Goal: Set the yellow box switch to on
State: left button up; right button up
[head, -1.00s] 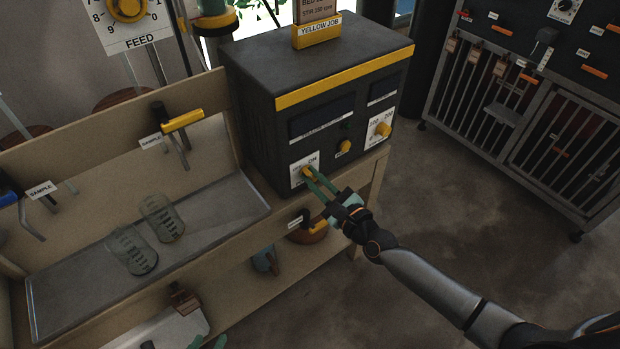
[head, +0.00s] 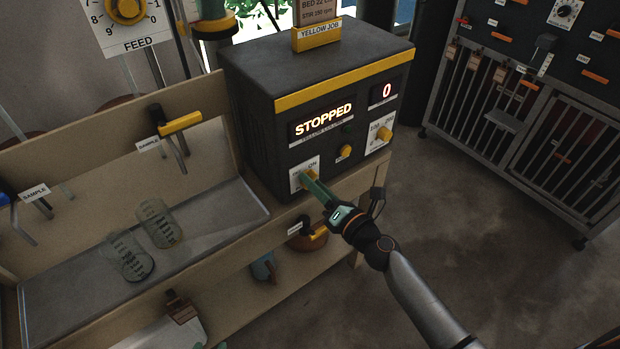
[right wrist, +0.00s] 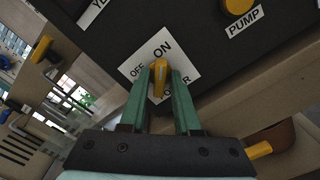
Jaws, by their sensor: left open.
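The yellow box (head: 262,165) is a dark cabinet with a yellow stripe. Its front panel has a lit display reading STOPPED and a smaller one reading 0. Its power switch is a yellow knob (right wrist: 158,78) on a white plate (right wrist: 180,68) marked OFF and ON; the knob points toward ON. In the head view my right gripper (head: 306,181) partly hides the knob. My left gripper (head: 218,344) barely shows at the bottom edge, empty and open.
A yellow pump knob (head: 345,151) and a yellow dial (head: 384,133) are on the same panel. A wooden bench (head: 225,262) holds a metal tray (head: 210,226) with two glass beakers (head: 160,224). A barred cabinet (head: 510,110) stands right; floor between is clear.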

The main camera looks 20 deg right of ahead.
jog(key=shift+o, duration=1.4)
jog(key=v, duration=0.7)
